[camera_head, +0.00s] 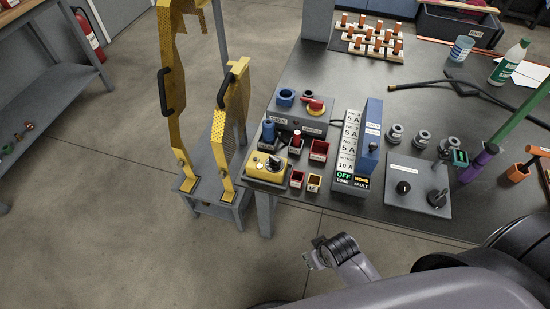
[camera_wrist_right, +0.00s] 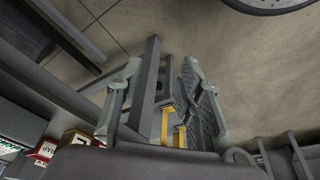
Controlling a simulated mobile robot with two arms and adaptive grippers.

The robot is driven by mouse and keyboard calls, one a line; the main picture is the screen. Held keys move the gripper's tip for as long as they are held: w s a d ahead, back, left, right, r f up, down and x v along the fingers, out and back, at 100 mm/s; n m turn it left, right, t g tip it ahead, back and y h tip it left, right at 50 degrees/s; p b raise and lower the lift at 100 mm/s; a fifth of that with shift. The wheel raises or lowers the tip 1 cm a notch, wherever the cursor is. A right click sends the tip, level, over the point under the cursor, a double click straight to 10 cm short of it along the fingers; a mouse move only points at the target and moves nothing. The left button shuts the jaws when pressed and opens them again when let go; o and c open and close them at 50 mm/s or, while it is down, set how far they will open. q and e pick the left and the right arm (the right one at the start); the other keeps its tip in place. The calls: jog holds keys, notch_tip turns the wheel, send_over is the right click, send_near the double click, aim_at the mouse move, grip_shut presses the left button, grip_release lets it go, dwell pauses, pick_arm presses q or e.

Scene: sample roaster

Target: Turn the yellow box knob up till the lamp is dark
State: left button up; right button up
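The yellow box (camera_head: 267,179) stands at the near left corner of the dark bench. It has a dark round knob (camera_head: 273,162) and a pale round spot beside it; which part is the lamp, and whether it is lit, is too small to tell. My right gripper (camera_head: 316,257) is below the bench's front edge in the head view, apart from the box, to its lower right. In the right wrist view its two fingers (camera_wrist_right: 160,72) are spread with a gap between them, and nothing is held. My left gripper is not in view.
Yellow perforated guards with black handles (camera_head: 233,83) stand left of the box. Red and yellow small bins (camera_head: 318,151) sit right of it, then a labelled panel (camera_head: 349,180) and a grey control box (camera_head: 418,189). Open floor lies in front of the bench.

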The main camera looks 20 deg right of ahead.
jog(key=w+r, duration=0.4)
jog(key=r, duration=0.5)
notch_tip(320, 180, up, 16)
jog(key=n+y, duration=0.2)
jog(key=n, duration=0.2)
send_over(275, 159)
jog(key=s+d, duration=0.4)
jog(key=s, duration=0.2)
jog(key=shift+t, duration=0.4)
jog(key=x, duration=1.1)
jog(key=b+x, duration=0.1)
jog(key=x, duration=0.5)
jog(key=shift+w+a+r, duration=0.15)
jog(key=shift+w+a, duration=0.1)
jog(key=shift+c, duration=0.6)
grip_shut()
